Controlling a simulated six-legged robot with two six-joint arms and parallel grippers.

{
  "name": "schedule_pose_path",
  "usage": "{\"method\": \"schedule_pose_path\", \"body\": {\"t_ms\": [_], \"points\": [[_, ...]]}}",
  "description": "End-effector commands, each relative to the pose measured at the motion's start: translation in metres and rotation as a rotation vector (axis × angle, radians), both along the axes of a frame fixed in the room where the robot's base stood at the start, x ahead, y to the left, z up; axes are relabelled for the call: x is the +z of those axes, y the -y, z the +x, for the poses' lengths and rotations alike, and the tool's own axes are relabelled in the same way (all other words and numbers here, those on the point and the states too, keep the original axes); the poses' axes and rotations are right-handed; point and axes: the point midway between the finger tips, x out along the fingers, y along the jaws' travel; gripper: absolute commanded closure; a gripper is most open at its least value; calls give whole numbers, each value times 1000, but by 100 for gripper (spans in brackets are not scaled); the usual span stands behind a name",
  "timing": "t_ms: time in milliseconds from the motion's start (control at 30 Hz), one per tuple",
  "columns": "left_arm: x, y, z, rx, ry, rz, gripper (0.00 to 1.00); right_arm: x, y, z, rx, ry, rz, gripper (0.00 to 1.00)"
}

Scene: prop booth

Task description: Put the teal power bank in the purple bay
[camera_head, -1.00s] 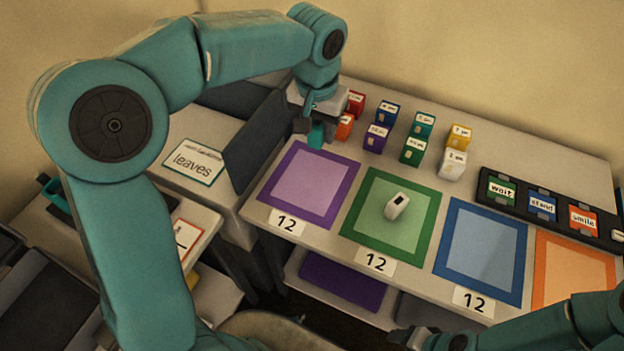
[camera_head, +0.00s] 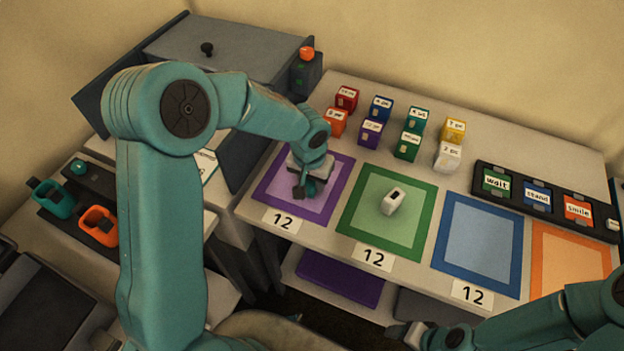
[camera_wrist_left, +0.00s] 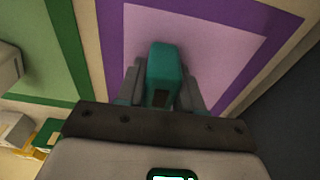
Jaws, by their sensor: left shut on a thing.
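The teal power bank (camera_wrist_left: 160,72) stands out between the fingers in the left wrist view, over the pale middle of the purple bay (camera_wrist_left: 207,40). My left gripper (camera_head: 303,188) is shut on it, above the purple bay (camera_head: 329,200) in the head view. There the gripper hides the power bank. I cannot tell whether the power bank touches the bay's surface. My right gripper (camera_head: 405,333) shows only in part at the bottom edge, and its jaws are not clear.
A white item (camera_head: 393,201) lies in the green bay (camera_head: 352,226), just right of the purple one. Several small coloured boxes (camera_head: 407,146) stand behind the bays. A dark rack with word cards (camera_head: 540,200) is at the right. The blue bay (camera_head: 480,240) is empty.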

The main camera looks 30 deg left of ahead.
Motion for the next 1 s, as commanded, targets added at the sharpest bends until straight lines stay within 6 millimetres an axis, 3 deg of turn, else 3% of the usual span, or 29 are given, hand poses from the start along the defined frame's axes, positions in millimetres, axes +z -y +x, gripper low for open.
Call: {"method": "schedule_pose_path", "body": {"t_ms": [367, 400, 467, 767, 867, 1000], "points": [[-5, -1, 1, 0, 2, 0, 99, -5, 0, 0, 0, 0, 0, 38], [-3, -1, 0, 0, 1, 0, 54, -4, 0, 0, 0, 0, 0, 38], [-3, -1, 0, 0, 1, 0, 38, -4, 0, 0, 0, 0, 0, 38], [-1, 0, 0, 0, 1, 0, 38, -1, 0, 0, 0, 0, 0, 38], [6, -1, 0, 1, 4, 0, 38, 1, 0, 0, 0, 0, 0, 38], [35, 0, -3, 1, 7, -1, 38, 1, 0, 0, 0, 0, 0, 38]]}}
